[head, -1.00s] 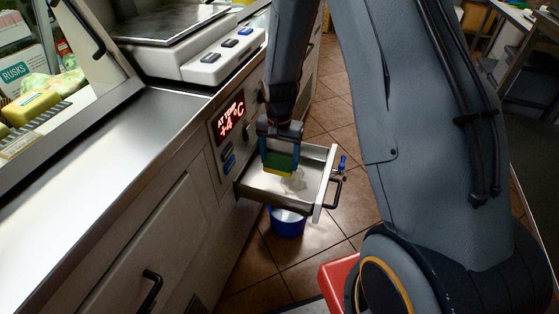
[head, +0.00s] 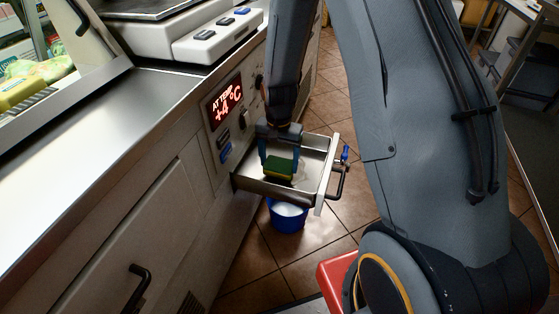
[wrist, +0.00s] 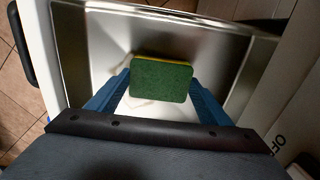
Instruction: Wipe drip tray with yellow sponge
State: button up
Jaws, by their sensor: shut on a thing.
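The yellow sponge (head: 279,176) has a green scouring side and is held between the blue fingers of my gripper (head: 279,165). My gripper is shut on it. In the wrist view the sponge (wrist: 161,79) shows its green face, with a thin yellow edge along its far side. The drip tray (head: 262,188) is a metal drawer pulled out from the counter front. The sponge is over or in the tray; I cannot tell whether it touches the floor of it. Pale smears show on the tray floor (wrist: 108,52) beside the sponge.
A blue bucket (head: 289,216) with pale contents stands on the floor below the tray. The tray front has a black handle (head: 338,184) and a blue-handled tap (head: 345,154). The counter panel with its red display (head: 228,101) is close on the left.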

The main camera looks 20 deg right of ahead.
jog(key=shift+f+b, duration=0.3)
jog(key=shift+f, duration=0.7)
dwell(0.5)
jog(key=shift+s+d, duration=0.1)
